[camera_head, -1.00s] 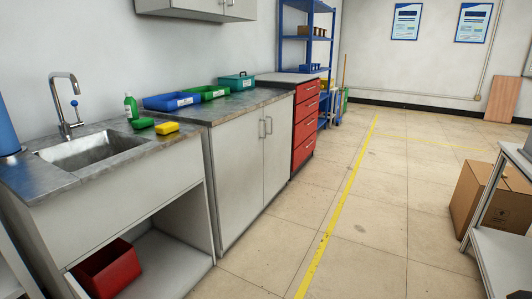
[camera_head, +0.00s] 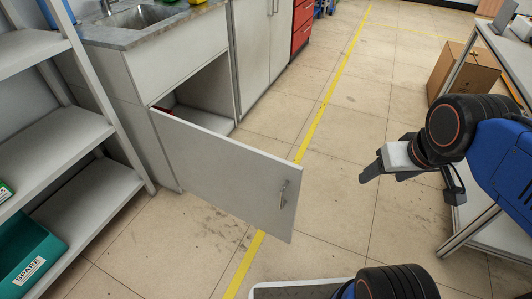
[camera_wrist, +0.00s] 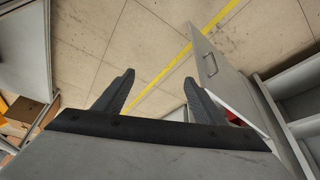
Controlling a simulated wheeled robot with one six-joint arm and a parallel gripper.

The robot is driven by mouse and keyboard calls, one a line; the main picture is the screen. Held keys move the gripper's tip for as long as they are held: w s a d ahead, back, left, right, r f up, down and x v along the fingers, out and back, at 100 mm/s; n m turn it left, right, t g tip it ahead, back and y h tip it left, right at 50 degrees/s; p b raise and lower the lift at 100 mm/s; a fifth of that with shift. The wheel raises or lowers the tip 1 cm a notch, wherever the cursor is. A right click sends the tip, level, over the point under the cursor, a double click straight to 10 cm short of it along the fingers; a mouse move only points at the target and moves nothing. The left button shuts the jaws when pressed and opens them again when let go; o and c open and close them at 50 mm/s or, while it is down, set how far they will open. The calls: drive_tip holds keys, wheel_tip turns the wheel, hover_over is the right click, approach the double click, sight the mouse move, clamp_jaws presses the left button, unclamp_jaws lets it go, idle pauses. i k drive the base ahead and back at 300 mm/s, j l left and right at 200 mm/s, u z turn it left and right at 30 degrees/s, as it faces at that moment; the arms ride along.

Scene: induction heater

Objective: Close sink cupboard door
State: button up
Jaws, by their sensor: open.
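The sink cupboard door (camera_head: 225,177) is a light grey panel swung wide open, sticking out from the cupboard into the aisle. It has a metal bar handle (camera_head: 283,194) near its free edge. The cupboard opening (camera_head: 205,103) behind it shows a white floor and a bit of a red bin (camera_head: 166,110). My gripper (camera_head: 372,172) is open and empty, above the floor to the right of the door and apart from it. In the wrist view the door (camera_wrist: 225,75) and handle (camera_wrist: 208,69) lie beyond and right of the open fingers (camera_wrist: 155,92).
A grey shelf rack (camera_head: 90,144) stands left of the cupboard, holding a green bin (camera_head: 25,250). A workbench (camera_head: 470,231) and cardboard box (camera_head: 460,75) stand on the right. Bare tiled floor with a yellow line (camera_head: 318,118) lies between.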

sight(260, 188)
drive_tip(key=k+j+u, duration=0.4)
drive_tip(key=u, duration=0.2)
drive_tip(key=j+u, duration=0.15)
drive_tip(key=j, duration=0.8)
